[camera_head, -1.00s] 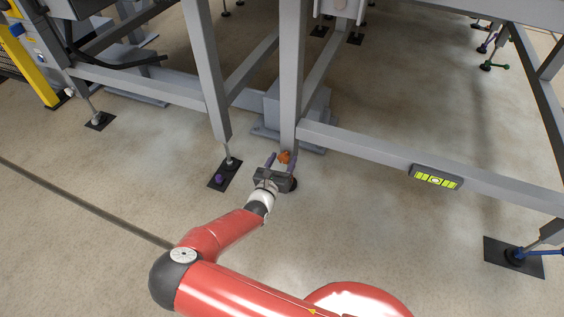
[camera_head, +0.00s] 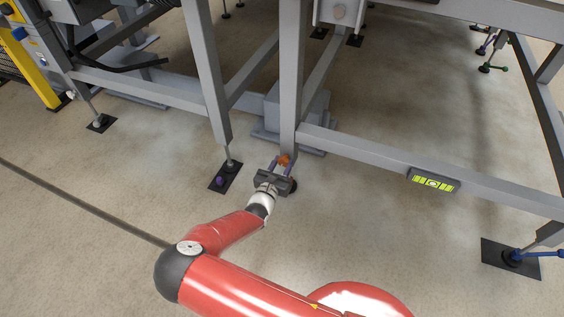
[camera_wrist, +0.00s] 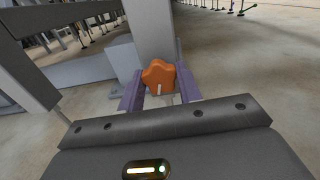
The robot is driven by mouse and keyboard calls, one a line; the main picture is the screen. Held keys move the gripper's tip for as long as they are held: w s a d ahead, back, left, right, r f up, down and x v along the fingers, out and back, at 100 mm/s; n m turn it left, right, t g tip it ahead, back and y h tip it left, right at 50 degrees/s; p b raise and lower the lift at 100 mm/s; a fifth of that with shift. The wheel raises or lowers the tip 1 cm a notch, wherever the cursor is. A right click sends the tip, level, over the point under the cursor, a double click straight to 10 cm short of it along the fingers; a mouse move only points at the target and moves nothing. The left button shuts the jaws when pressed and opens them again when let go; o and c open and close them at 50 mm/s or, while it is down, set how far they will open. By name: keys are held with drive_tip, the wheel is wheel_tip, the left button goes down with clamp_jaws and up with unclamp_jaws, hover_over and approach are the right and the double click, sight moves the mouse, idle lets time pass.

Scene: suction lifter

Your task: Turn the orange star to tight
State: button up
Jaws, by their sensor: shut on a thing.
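The orange star (camera_wrist: 159,76) is a knob with rounded lobes and a pale mark on its near face, seen in the wrist view at the foot of a grey frame post. It also shows small in the head view (camera_head: 284,160). My gripper (camera_head: 280,163) is shut on the star, with one purple finger at each side of it. In the wrist view my gripper (camera_wrist: 160,88) has its fingers left and right of the star's lower part.
Grey posts (camera_head: 289,80) and a low rail (camera_head: 390,164) stand close behind the star. A dark foot plate with a purple knob (camera_head: 220,181) is to the left. The floor in front is open.

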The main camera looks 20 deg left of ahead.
drive_tip(key=m+p, duration=0.3)
drive_tip(key=shift+r, duration=0.2)
drive_tip(key=m+p, duration=0.2)
drive_tip(key=m, duration=0.3)
drive_tip(key=m+p, duration=0.1)
drive_tip(key=m, duration=0.3)
drive_tip(key=shift+f+p, duration=0.15)
drive_tip(key=shift+p, duration=0.2)
drive_tip(key=m, duration=0.4)
drive_tip(key=shift+p, duration=0.35)
drive_tip(key=m, duration=0.4)
drive_tip(key=shift+m, duration=0.3)
drive_tip(key=m, duration=0.3)
drive_tip(key=shift+f+m, duration=0.1)
drive_tip(key=shift+m, duration=0.3)
drive_tip(key=m, duration=0.4)
drive_tip(key=shift+b, duration=0.35)
drive_tip(key=shift+m+b, duration=0.55)
drive_tip(key=shift+m, duration=1.55)
